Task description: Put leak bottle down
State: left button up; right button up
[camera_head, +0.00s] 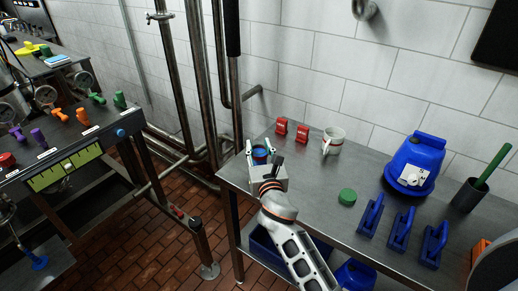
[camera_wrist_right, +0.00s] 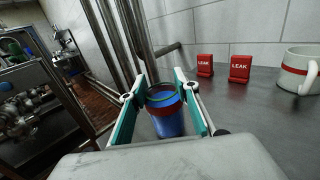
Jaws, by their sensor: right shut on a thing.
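The leak bottle (camera_head: 260,155) is a blue cylinder with a red band. My right gripper (camera_head: 263,149) is shut on it at the left end of the steel table (camera_head: 314,184). In the right wrist view the bottle (camera_wrist_right: 169,124) stands about upright between the teal fingers (camera_wrist_right: 161,88), with a green ring at its top. Its lower part is hidden, so I cannot tell whether its base touches the table. My left gripper is not in view.
Two red LEAK blocks (camera_head: 302,132) and a white mug (camera_head: 333,141) stand along the wall. A green lid (camera_head: 347,197), blue clamp-like items (camera_head: 401,229) and a large blue container (camera_head: 415,161) sit farther right. Vertical pipes (camera_head: 204,80) rise behind the table's left end.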

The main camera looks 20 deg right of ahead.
jog(key=shift+f, duration=0.1)
jog(key=o, duration=1)
jog(key=shift+o, duration=0.5)
jog(key=shift+r, duration=0.2)
jog(key=s, duration=0.4)
jog(key=s+a, duration=0.1)
jog(key=s, duration=0.7)
jog(key=shift+a, duration=0.25)
jog(key=shift+f, duration=0.1)
